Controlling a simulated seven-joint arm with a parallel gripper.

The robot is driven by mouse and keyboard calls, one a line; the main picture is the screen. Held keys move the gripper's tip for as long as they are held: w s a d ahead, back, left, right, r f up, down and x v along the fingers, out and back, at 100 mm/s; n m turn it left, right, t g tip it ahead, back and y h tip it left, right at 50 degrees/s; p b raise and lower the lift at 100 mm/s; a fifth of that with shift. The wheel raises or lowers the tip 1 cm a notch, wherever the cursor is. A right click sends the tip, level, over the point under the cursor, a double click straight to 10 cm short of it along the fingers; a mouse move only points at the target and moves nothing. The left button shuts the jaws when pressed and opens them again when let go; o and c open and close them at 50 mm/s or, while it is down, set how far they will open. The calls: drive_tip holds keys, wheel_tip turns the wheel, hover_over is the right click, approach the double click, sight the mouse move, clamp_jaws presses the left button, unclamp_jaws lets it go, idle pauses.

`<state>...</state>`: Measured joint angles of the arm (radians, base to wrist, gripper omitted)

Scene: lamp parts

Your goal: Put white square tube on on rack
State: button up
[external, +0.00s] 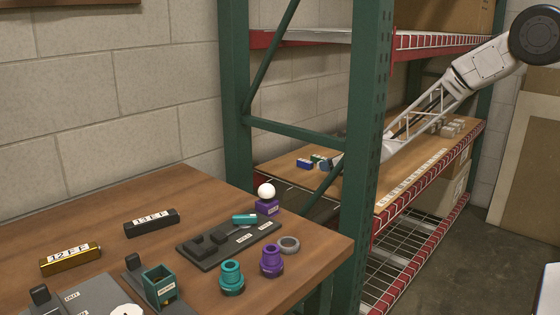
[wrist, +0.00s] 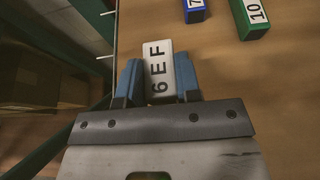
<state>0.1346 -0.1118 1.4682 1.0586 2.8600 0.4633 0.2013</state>
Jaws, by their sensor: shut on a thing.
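The white square tube (wrist: 157,62), marked 6EF, is between the two blue fingers of my gripper (wrist: 157,80) in the wrist view. My gripper is shut on it, and the tube's far end sticks out past the fingertips. The tube is over or on the wooden shelf of the rack (wrist: 215,75), near the shelf's left edge; I cannot tell if it touches the wood. In the external view, my arm reaches in along the rack's middle shelf (external: 285,172), and the green post hides part of it. The tube cannot be made out there.
A blue block (wrist: 195,10) and a green block (wrist: 250,18) lie on the shelf ahead and right of the tube. Small grey parts (external: 452,127) sit farther along the shelf. A green rack post (external: 366,120) stands in front. The table (external: 200,275) holds several parts.

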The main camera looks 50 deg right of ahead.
hover_over(312, 176)
drive_tip(key=shift+s+d+f, duration=0.1)
drive_tip(key=shift+s+f, duration=0.15)
drive_tip(key=shift+f, duration=0.05)
idle(0.4)
drive_tip(key=shift+w, duration=0.4)
drive_tip(key=shift+f, duration=1.75)
drive_tip(key=shift+f, duration=0.2)
drive_tip(key=o, duration=1)
drive_tip(key=shift+r, duration=0.2)
